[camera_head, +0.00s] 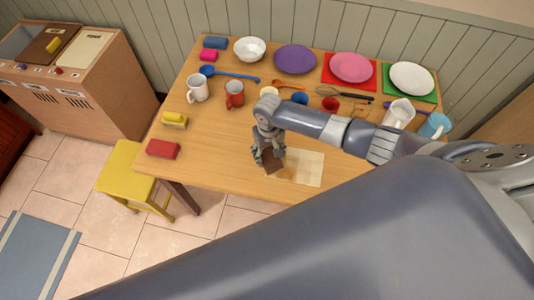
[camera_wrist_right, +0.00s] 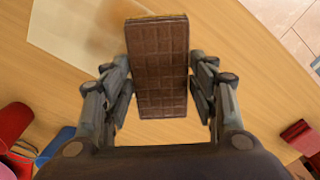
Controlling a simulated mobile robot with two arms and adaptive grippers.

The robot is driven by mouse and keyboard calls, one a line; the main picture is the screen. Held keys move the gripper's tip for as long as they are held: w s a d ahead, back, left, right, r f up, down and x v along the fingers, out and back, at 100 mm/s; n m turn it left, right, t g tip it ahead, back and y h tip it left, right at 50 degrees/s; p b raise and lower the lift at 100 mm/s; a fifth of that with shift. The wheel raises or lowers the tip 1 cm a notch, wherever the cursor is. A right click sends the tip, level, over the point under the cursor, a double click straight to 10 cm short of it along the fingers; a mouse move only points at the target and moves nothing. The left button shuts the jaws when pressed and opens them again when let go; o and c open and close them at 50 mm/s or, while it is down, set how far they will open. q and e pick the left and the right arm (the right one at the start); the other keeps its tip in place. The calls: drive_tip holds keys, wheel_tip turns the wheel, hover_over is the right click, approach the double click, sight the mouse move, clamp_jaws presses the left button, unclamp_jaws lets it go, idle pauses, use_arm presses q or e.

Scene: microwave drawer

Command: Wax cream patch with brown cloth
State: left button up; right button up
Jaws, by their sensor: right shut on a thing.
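The cream patch (camera_head: 308,168) is a pale rectangle on the wooden table near its front edge. It also shows at the upper left in the wrist view (camera_wrist_right: 75,27). My right gripper (camera_head: 270,156) is shut on the brown cloth (camera_head: 274,166), a flat brown block with a grid pattern, seen between the fingers in the wrist view (camera_wrist_right: 158,65). The cloth is at the left side of the patch in the head view. I cannot tell whether it touches the table. My left gripper is not in view.
A red block (camera_head: 163,149) and a yellow block (camera_head: 174,120) lie at the table's left. Mugs, including a red one (camera_head: 235,94), bowls and plates fill the back. A yellow stool (camera_head: 122,166) stands left of the table. The front strip left of my gripper is clear.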

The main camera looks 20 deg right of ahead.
drive_tip(key=shift+r+p, duration=0.45)
drive_tip(key=shift+r, duration=0.4)
drive_tip(key=shift+s+r, duration=0.1)
drive_tip(key=shift+r, duration=0.2)
idle(0.3)
